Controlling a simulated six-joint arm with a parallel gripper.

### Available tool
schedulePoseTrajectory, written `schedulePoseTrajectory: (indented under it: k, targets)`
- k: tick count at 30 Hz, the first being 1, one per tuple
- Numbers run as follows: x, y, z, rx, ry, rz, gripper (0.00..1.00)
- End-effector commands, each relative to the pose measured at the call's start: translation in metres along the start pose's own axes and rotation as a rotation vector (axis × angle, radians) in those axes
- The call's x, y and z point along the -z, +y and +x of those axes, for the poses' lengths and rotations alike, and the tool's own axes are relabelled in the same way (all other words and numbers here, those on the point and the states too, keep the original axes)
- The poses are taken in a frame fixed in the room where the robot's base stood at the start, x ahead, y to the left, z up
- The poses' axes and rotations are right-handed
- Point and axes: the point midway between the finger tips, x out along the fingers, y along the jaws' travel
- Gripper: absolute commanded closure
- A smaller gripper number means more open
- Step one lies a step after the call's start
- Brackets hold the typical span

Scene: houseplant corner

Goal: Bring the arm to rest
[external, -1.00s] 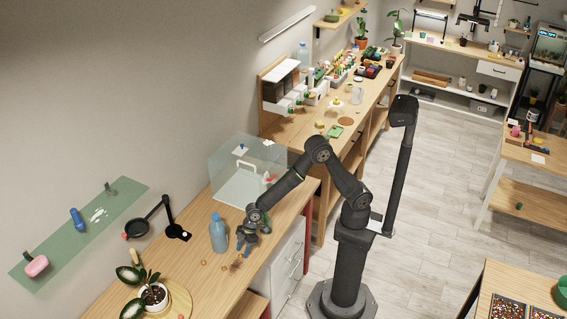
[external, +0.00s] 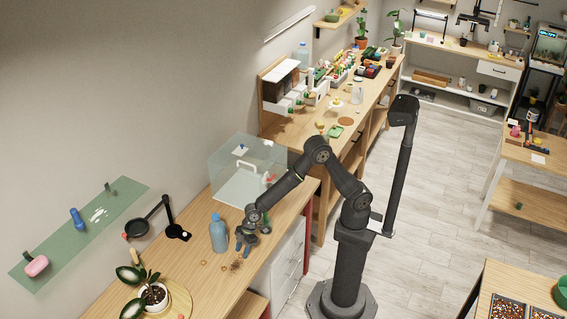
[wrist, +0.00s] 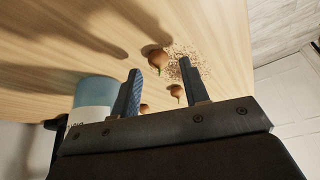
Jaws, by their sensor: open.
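My gripper (external: 244,246) is low over the long wooden workbench (external: 190,268), just right of a blue bottle (external: 218,234). In the wrist view its two blue-tipped fingers (wrist: 159,69) are spread apart with nothing clasped between them. Brown bulb-like pieces lie on the wood beyond and between the fingers; the largest is a round bulb (wrist: 157,58), and a smaller bulb (wrist: 177,92) is close to the right finger. Another piece is partly hidden by the left finger. The bottle also shows left of the fingers in the wrist view (wrist: 92,92), with a small gap.
Brown crumbs (wrist: 186,66) are scattered near the bulbs. A clear glass box (external: 243,172) stands behind the gripper. A potted plant (external: 153,296) is at the near end and a black magnifier-like stand (external: 176,232) is by the wall. The floor (external: 440,190) to the right is open.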

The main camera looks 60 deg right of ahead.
Motion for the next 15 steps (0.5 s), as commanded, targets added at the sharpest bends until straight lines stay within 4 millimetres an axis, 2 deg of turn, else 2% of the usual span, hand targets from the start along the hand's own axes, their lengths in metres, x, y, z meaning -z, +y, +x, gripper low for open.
schedulePoseTrajectory:
  k: [2, 15]
  targets:
    - [-0.008, 0.000, 0.014, 0.001, -0.005, 0.002, 0.59]
    - [-0.004, 0.001, -0.066, -0.002, 0.003, -0.001, 0.59]
